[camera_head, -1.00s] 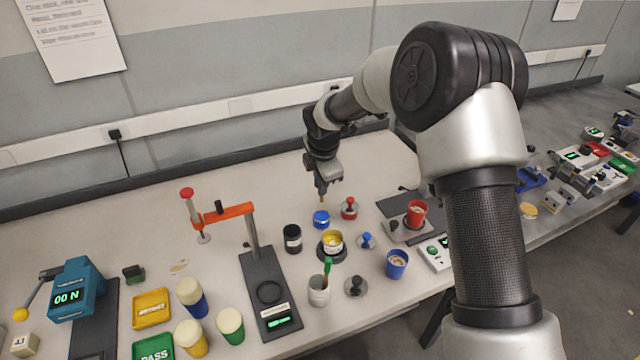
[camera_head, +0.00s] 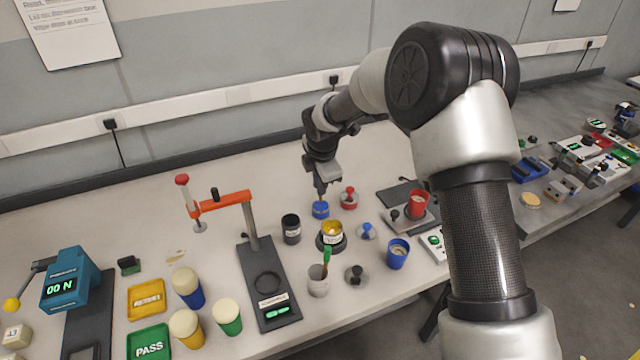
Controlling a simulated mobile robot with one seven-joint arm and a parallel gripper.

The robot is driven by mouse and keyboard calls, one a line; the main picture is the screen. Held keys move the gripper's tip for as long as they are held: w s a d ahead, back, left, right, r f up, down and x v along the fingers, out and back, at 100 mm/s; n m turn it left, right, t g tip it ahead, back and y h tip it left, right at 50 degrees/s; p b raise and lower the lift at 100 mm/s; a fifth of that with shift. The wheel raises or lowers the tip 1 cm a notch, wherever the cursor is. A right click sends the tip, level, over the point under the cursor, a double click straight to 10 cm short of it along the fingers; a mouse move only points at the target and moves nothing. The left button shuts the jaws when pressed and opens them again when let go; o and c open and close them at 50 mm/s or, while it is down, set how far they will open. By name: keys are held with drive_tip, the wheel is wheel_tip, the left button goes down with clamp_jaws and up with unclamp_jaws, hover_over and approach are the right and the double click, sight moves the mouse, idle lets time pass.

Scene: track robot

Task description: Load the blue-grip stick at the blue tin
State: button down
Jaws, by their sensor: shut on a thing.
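The blue tin (camera_head: 321,210) stands on the pale bench, left of a red tin with a red knob (camera_head: 348,198). My gripper (camera_head: 320,195) points down directly over the blue tin, its tips at the tin's top. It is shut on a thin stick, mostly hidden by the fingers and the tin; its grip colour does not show. I cannot tell whether the stick's end is inside the tin. A yellow tin (camera_head: 331,235) stands in front, on a dark round base. A green-grip stick (camera_head: 327,256) stands in a pale cup (camera_head: 318,283).
A black cup (camera_head: 291,229) stands left of the tins, near an orange-armed stand (camera_head: 250,225). A blue cup (camera_head: 397,254), a blue-knobbed piece (camera_head: 366,231) and a red cup (camera_head: 418,204) stand to the right. The bench behind the blue tin is clear.

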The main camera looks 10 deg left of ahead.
drive_tip(key=shift+f+b, duration=0.35)
drive_tip(key=shift+f, duration=0.25)
idle(1.4)
drive_tip(key=shift+r, duration=0.1)
drive_tip(key=shift+r+p, duration=2.4)
drive_tip(key=shift+r, duration=1.05)
